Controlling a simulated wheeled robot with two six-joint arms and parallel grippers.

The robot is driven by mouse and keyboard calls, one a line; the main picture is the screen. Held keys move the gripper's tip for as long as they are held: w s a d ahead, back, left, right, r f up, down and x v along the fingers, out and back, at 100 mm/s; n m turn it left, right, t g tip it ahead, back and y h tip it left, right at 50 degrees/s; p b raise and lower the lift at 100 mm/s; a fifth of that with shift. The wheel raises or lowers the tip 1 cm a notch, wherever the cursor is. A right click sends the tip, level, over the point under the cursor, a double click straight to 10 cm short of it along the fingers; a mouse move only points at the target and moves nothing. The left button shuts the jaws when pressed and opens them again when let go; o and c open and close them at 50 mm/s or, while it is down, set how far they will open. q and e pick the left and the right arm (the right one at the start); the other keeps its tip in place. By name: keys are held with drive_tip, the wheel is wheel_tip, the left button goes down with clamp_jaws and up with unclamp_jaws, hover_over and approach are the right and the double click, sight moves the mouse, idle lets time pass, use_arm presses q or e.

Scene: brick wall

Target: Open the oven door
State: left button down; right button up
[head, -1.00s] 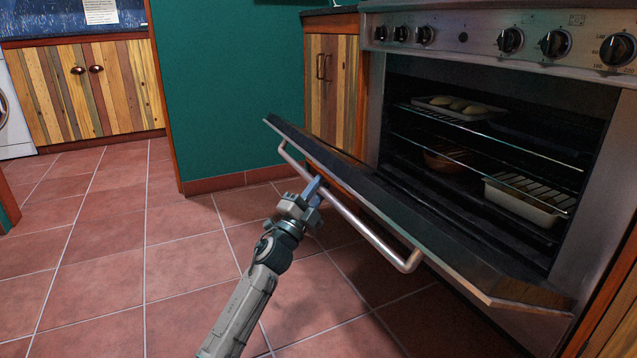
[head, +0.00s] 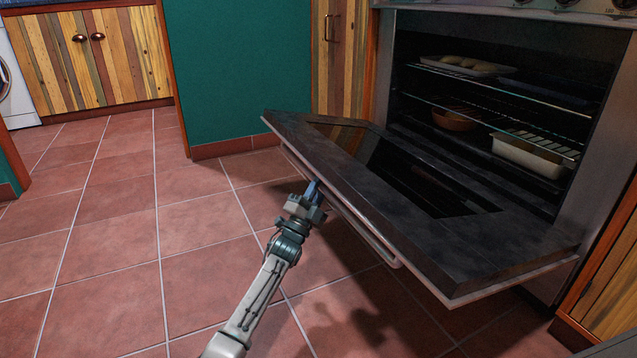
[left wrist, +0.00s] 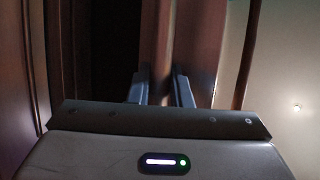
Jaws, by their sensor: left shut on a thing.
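The oven door (head: 497,243) is hinged at its bottom and hangs open, tilted well down toward horizontal, with its inner face and dark window showing. Its metal bar handle (head: 365,235) runs along the outer side near the door's top edge, mostly hidden under the door. My left gripper (head: 314,190) is at the far left part of the handle and shut on it. In the left wrist view, the two fingers (left wrist: 162,88) stand on either side of a reddish, blurred bar. The oven (head: 600,100) stands at the right. My right gripper is not in view.
Inside the oven, racks hold a tray of pale loaves (head: 468,65), a brown bowl (head: 455,119) and a white dish (head: 535,154). A green wall (head: 240,75) and wooden cabinets (head: 95,60) stand behind. The tiled floor (head: 110,235) at left is clear.

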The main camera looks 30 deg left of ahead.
use_arm(q)
drive_tip(key=shift+f, duration=0.2)
idle(0.3)
drive_tip(key=c, duration=1.3)
unclamp_jaws()
drive_tip(key=shift+w+d, duration=0.15)
drive_tip(key=shift+d, duration=0.05)
drive_tip(key=shift+c, duration=0.2)
drive_tip(key=shift+a, duration=0.1)
